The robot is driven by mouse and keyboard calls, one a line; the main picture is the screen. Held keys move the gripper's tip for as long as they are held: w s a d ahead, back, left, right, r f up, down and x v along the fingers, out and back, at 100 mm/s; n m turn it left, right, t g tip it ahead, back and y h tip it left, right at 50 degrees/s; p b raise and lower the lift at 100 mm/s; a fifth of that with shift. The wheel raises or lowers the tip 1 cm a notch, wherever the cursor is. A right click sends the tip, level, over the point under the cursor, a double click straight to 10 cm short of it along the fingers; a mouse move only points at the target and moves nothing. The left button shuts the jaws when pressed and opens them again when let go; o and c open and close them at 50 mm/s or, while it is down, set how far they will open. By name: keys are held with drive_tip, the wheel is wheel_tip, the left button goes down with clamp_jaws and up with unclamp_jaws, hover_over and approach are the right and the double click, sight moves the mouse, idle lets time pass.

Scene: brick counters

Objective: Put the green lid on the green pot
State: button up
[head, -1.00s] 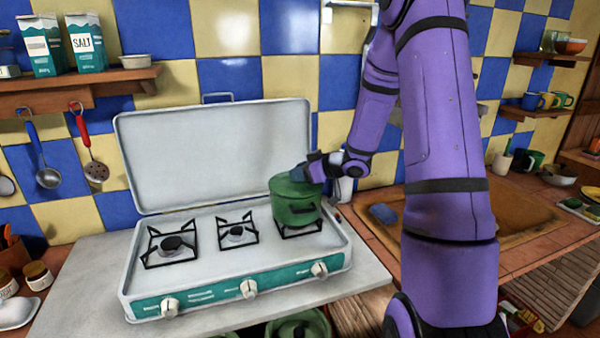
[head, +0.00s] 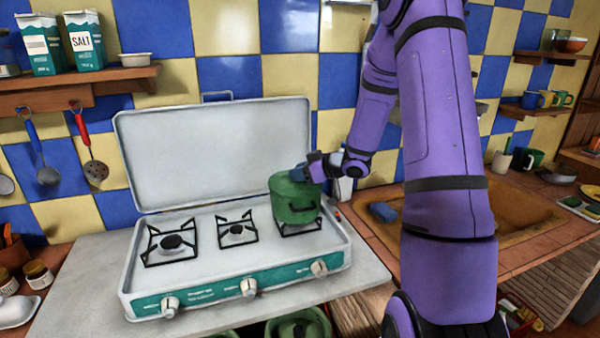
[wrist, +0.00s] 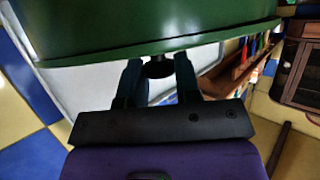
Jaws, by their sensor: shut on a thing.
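The green pot (head: 296,208) stands upright on the right burner of the stove, its dark handle facing me. The green lid (head: 283,183) is at the pot's top, over its opening. I cannot tell whether its rim fully rests on the pot. My gripper (head: 303,172) is at the top of the lid, coming from the right, and hides part of it. In the wrist view the lid's green surface (wrist: 150,28) fills the top, and the fingers of my gripper (wrist: 157,75) are shut on its dark knob (wrist: 157,68).
The white stove (head: 200,262) has its cover (head: 215,150) raised behind the burners. The left and middle burners are empty. A sink (head: 510,215) with a blue sponge (head: 383,212) lies to the right. Other green cookware (head: 300,325) shows below the counter's front edge.

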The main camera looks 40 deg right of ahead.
drive_tip(key=shift+s+f, duration=0.2)
drive_tip(key=shift+f, duration=0.3)
clamp_jaws()
drive_tip(key=shift+w+r, duration=0.15)
drive_tip(key=shift+w, duration=0.05)
idle(0.8)
drive_tip(key=o, duration=1.1)
unclamp_jaws()
drive_tip(key=v, duration=1)
drive_tip(key=shift+s+d+r, duration=0.2)
drive_tip(key=shift+s+r, duration=0.05)
drive_tip(key=shift+w+r, duration=0.1)
